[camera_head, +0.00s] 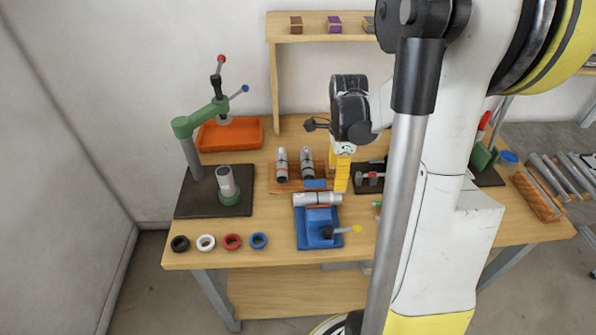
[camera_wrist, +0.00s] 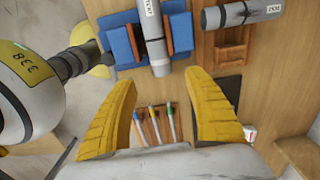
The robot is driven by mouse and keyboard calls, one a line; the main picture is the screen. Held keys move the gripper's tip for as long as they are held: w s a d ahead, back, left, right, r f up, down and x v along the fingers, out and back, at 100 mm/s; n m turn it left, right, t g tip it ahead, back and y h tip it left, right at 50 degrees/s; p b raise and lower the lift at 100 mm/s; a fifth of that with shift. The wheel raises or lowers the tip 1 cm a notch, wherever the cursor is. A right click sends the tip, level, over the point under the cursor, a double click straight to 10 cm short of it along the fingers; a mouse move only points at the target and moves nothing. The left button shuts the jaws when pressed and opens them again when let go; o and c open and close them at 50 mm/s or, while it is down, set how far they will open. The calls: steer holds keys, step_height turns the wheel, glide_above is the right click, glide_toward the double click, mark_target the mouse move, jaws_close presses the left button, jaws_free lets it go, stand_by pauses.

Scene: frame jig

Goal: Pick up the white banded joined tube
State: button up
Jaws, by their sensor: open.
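Several silver-grey tubes are in view. One lies in the blue vise (camera_head: 317,222); this vise tube (camera_head: 317,199) also shows in the wrist view (camera_wrist: 155,45), with a white label. Two more, a left rack tube (camera_head: 282,166) with a reddish end and a right rack tube (camera_head: 307,162), are in the wooden rack. Another tube (camera_head: 226,181) stands in the green press. I cannot tell for sure which tube is the white banded one. My gripper (camera_head: 342,175) points down behind and right of the vise tube. Its yellow fingers (camera_wrist: 162,82) are apart and empty.
Black, white, red and blue rings (camera_head: 206,243) lie along the front left table edge. The green press (camera_head: 190,140) and an orange tray (camera_head: 231,135) stand at left. A shelf (camera_head: 330,37) is behind. Several thin tools (camera_wrist: 155,124) show between my fingers.

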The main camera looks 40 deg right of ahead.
mark_target(337, 198)
steer(key=f, duration=0.3)
steer(key=f+b, duration=0.1)
steer(key=shift+s+f, duration=0.2)
steer(key=shift+s, duration=0.05)
steer(key=f, duration=0.2)
steer(key=f+b, duration=0.1)
steer(key=f, duration=0.1)
steer(key=d+f+b, duration=0.1)
steer(key=f, duration=0.1)
steer(key=shift+w, duration=0.1)
steer(key=shift+a+r, duration=0.1)
steer(key=shift+r, duration=0.05)
jaws_close()
